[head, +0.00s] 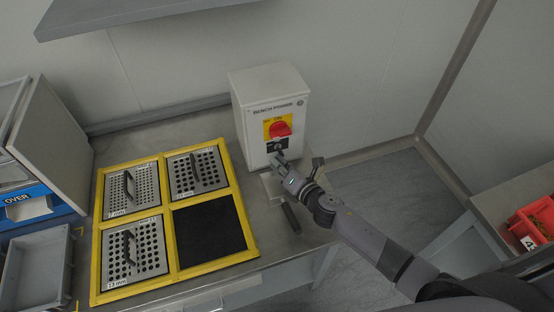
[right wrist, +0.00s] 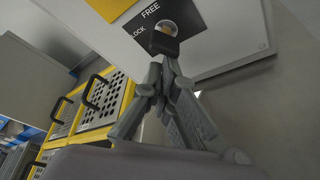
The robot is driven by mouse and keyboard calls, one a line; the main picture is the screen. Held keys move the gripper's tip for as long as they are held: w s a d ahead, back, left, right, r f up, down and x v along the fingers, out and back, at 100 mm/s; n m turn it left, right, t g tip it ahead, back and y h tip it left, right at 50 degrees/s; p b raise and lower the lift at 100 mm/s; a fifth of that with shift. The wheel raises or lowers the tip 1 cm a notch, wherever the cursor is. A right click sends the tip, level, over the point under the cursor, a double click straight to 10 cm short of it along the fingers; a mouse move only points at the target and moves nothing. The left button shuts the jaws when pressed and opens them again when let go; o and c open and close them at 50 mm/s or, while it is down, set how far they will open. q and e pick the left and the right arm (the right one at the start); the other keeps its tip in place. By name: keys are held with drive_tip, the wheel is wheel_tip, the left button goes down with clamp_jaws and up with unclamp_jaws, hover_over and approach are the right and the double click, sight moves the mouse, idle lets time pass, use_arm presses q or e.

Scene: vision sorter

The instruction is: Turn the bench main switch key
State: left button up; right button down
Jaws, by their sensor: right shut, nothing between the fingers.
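The white bench power box (head: 258,92) stands at the back right of the bench. It bears a red rotary switch (head: 280,129) on a yellow plate, with a dark lock plate (head: 271,147) below. In the right wrist view the lock plate (right wrist: 146,22) reads FREE and LOCK around a silver lock (right wrist: 170,28), with the dark key (right wrist: 163,44) at it. My right gripper (head: 277,160) is just in front of the lock. Its fingertips (right wrist: 168,62) are together and empty just below the key; I cannot tell whether they touch it. My left gripper is out of view.
A yellow frame (head: 167,248) left of the box holds several perforated plates with handles and one black empty square. Grey bins (head: 36,268) stand at far left. A red bin (head: 537,218) is at far right. A shelf (head: 140,10) hangs above.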

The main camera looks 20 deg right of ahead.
drive_tip(key=n+h+p, duration=0.1)
drive_tip(key=n+p, duration=0.1)
drive_tip(key=d+n+h+p, duration=0.1)
drive_tip(key=p, duration=0.1)
drive_tip(key=shift+n+g, duration=0.4)
drive_tip(key=shift+d+f+n+h+p, duration=0.1)
drive_tip(key=shift+d+n+h+p, duration=0.1)
drive_tip(key=shift+n+h+p, duration=0.3)
drive_tip(key=shift+d+f+n+h+p, duration=0.15)
drive_tip(key=shift+n+h+p, duration=0.15)
drive_tip(key=shift+n+p, duration=0.4)
drive_tip(key=shift+d, duration=0.1)
idle(1.2)
drive_tip(key=shift+r+p, duration=0.1)
drive_tip(key=shift+p, duration=0.2)
idle(0.4)
